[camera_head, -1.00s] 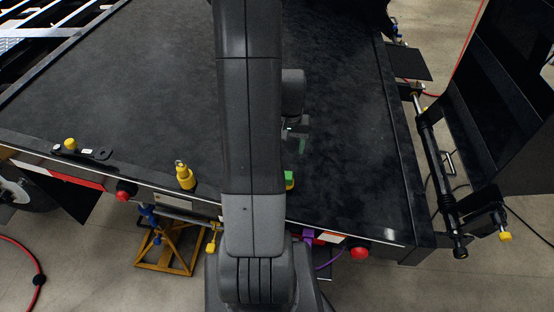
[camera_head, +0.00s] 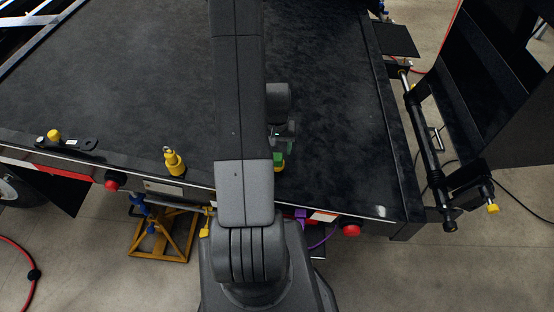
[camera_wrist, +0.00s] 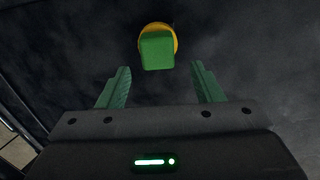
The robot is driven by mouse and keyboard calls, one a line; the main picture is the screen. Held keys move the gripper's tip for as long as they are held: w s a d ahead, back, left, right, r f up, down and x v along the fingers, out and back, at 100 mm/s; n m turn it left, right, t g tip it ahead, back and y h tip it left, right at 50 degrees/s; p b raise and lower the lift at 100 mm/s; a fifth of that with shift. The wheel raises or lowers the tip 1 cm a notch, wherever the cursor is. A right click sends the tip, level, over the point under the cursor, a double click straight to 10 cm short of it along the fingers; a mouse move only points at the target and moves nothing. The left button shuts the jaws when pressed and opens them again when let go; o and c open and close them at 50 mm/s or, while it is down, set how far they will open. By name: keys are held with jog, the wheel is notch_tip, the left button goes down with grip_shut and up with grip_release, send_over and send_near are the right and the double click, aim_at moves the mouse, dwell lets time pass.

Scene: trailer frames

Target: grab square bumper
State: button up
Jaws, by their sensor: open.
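The square bumper (camera_wrist: 158,50), a green block with rounded edges on a round yellow base, stands on the dark trailer deck. In the wrist view it lies just beyond my fingertips, about midway between them. In the head view the bumper (camera_head: 279,158) shows just right of my arm, near the deck's front edge, its left side partly hidden. My gripper (camera_wrist: 161,72) has two green fingers spread apart with nothing between them. In the head view my gripper (camera_head: 281,141) is right behind the bumper, partly covered by my arm.
A yellow bottle-like piece (camera_head: 173,163) and a black plate with a yellow knob (camera_head: 54,136) stand along the front edge to the left. Red round lights (camera_head: 351,230) sit on the front rail. The deck (camera_head: 330,100) around the bumper is clear.

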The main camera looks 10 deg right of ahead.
aim_at(277, 153)
jog(key=shift+d+f, duration=0.1)
jog(key=shift+f, duration=1.7)
jog(key=c, duration=1.1)
jog(key=shift+o, duration=0.2)
